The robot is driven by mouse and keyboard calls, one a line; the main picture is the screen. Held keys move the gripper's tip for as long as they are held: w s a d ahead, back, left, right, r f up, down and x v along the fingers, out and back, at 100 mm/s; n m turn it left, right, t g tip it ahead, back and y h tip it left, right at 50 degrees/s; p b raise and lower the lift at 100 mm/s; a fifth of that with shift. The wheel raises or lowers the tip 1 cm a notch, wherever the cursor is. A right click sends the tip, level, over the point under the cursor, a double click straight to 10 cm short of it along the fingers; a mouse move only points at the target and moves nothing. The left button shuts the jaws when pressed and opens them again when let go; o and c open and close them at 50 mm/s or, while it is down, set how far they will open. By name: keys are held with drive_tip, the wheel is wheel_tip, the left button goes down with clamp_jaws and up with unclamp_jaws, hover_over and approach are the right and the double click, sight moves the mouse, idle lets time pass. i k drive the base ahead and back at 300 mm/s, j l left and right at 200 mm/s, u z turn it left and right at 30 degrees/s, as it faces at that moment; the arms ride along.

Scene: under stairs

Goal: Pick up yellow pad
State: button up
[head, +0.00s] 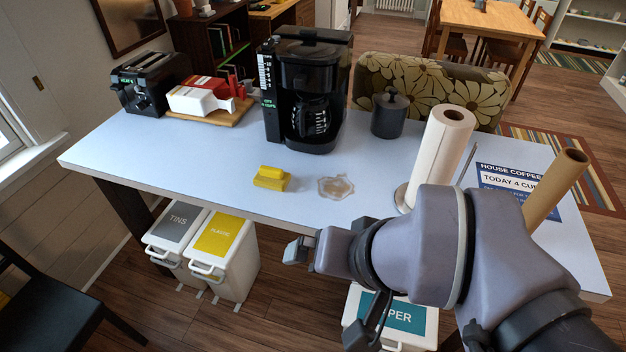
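A yellow pad (271,178), a small block-like piece, lies on the pale blue table (215,160) near its front edge, left of a clear irregular patch. My gripper (292,250) is in front of the table edge, below and slightly right of the pad and apart from it. Only the small end of the gripper shows, so I cannot tell whether it is open or shut. Nothing is visibly held.
A clear yellowish patch (335,187) lies right of the pad. Behind stand a black coffee maker (310,85), a dark canister (389,115) and a toaster (150,82). A paper towel roll (440,150) stands right. Bins (225,265) sit below the front edge.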

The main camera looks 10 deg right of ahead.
sight(272, 178)
drive_tip(key=i+j, duration=0.4)
drive_tip(key=i, duration=0.15)
drive_tip(key=i+j+u, duration=0.1)
drive_tip(key=i+j, duration=0.3)
drive_tip(key=i, duration=0.1)
